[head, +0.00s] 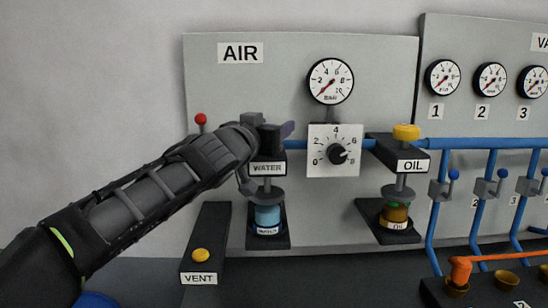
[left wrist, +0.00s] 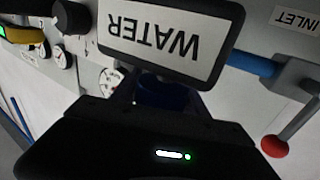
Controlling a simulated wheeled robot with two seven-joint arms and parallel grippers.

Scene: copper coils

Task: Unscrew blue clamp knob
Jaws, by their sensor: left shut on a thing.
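The blue clamp knob (left wrist: 165,93) shows as a dark blue round shape just beyond my gripper body in the left wrist view, beside the WATER label (left wrist: 162,38). My left gripper (head: 272,134) is at the top of the WATER unit in the head view and is shut on the knob. Its fingers and wrist hide most of the knob there. Below the WATER label (head: 267,169) in the head view hangs a bowl with light blue liquid (head: 267,215). My right gripper is not in view.
A yellow knob (head: 406,131) tops the OIL unit at the right. A black dial (head: 338,154) and a gauge (head: 331,81) sit between the units. A red-tipped lever (head: 201,120) is behind my left arm. A VENT box (head: 207,235) stands below it. Blue pipes (head: 484,143) run right.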

